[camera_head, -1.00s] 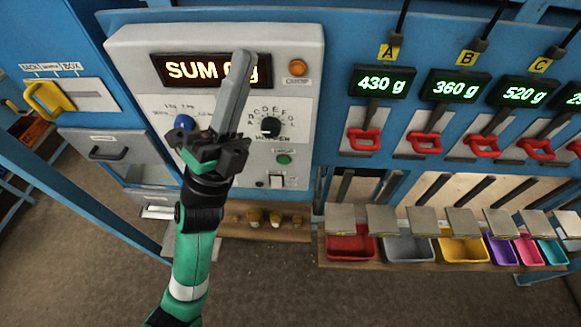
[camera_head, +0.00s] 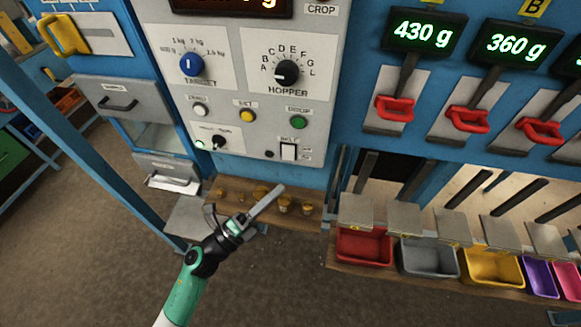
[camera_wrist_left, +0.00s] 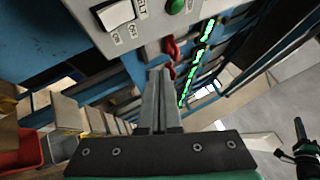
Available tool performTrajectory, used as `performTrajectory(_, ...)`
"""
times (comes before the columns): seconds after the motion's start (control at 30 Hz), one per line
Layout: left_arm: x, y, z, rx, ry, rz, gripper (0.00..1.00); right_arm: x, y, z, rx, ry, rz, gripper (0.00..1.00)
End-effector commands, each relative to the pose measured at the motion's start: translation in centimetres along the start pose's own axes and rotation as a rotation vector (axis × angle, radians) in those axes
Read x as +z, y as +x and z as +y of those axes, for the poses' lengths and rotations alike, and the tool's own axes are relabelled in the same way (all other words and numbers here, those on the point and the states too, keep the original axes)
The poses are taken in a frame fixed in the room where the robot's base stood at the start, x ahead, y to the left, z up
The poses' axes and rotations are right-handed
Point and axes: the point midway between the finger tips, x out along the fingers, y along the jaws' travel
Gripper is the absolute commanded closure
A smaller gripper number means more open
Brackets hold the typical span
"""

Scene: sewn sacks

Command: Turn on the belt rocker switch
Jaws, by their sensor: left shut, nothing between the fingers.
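The belt rocker switch (camera_head: 289,151) is a white rocker in a dark frame, low on the right of the grey control panel. It also shows large at the top of the left wrist view (camera_wrist_left: 116,14), with printed labels beside it. I cannot tell for sure which side is pressed. My left gripper (camera_head: 279,189) is shut and empty. Its fingers point up and right, below the switch in the head view and apart from it. In the left wrist view the closed fingers (camera_wrist_left: 159,75) lie below and right of the switch.
A green button (camera_head: 299,123) sits just above the switch. The hopper dial (camera_head: 287,72) and the blue target knob (camera_head: 191,65) are higher up. A wooden shelf (camera_head: 315,217) with several small brass-coloured pieces is under the panel. Red levers (camera_head: 394,108) and coloured bins (camera_head: 364,248) are to the right.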

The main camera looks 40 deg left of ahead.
Motion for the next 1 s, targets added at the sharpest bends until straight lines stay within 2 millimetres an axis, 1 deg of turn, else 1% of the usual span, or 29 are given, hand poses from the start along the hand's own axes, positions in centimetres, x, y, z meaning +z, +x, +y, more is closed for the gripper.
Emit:
performTrajectory(0.03,0.1,-0.6,0.9,0.008,-0.001,-0.008,1.0,0.5,-0.5,0.0,0.0,0.0,0.0,1.0)
performTrajectory(0.1,0.3,-0.9,1.2,0.012,0.0,-0.016,1.0,0.7,-0.7,0.0,0.0,0.0,0.0,1.0)
performTrajectory(0.4,0.5,-0.8,1.1,0.01,0.002,-0.019,1.0,0.6,-0.6,0.0,0.0,0.0,0.0,1.0)
performTrajectory(0.57,0.8,-0.5,1.4,0.009,0.003,-0.019,1.0,0.7,-0.8,0.0,0.0,0.0,0.0,1.0)
performTrajectory(0.77,1.9,1.1,2.6,0.008,0.003,-0.02,1.0,1.3,-1.4,0.0,0.0,0.0,0.0,1.0)
performTrajectory(1.0,3.8,3.5,4.5,0.008,0.004,-0.019,1.0,2.4,-2.6,0.0,0.0,0.0,0.0,1.0)
